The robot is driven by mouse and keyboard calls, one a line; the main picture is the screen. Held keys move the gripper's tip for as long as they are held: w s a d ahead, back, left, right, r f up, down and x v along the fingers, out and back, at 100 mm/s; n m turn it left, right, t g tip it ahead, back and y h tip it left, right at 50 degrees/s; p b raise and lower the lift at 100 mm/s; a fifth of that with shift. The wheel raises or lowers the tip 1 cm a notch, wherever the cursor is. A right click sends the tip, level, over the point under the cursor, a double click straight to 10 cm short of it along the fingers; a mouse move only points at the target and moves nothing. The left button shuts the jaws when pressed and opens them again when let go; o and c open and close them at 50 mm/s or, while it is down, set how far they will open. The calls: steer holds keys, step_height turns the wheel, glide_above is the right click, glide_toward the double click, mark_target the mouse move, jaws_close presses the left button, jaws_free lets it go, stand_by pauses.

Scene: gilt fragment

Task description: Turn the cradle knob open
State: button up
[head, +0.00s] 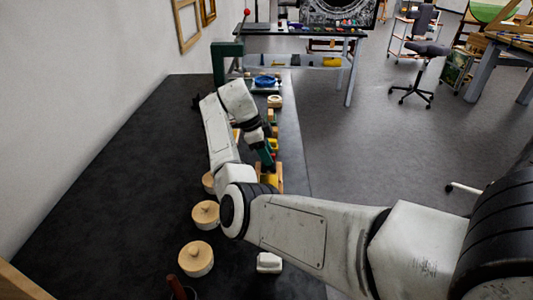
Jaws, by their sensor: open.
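My gripper (267,160) points down over the right part of the dark bench, beyond my elbow. It is small and partly hidden by my own arm, and I see nothing held in it. A yellow and wooden piece (274,180) sits right below and beside the fingertips; it may be the cradle. My forearm covers part of it. I cannot make out a knob on it, nor whether gripper and piece touch.
Round wooden lidded pots (196,258) and a small white block (269,262) stand on the dark bench (120,170) nearer to me. The bench's left half is clear, along the wall.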

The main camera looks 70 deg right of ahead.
steer(key=shift+r, duration=0.1)
steer(key=v, duration=1)
steer(key=shift+w+r, duration=0.15)
steer(key=shift+r, duration=0.15)
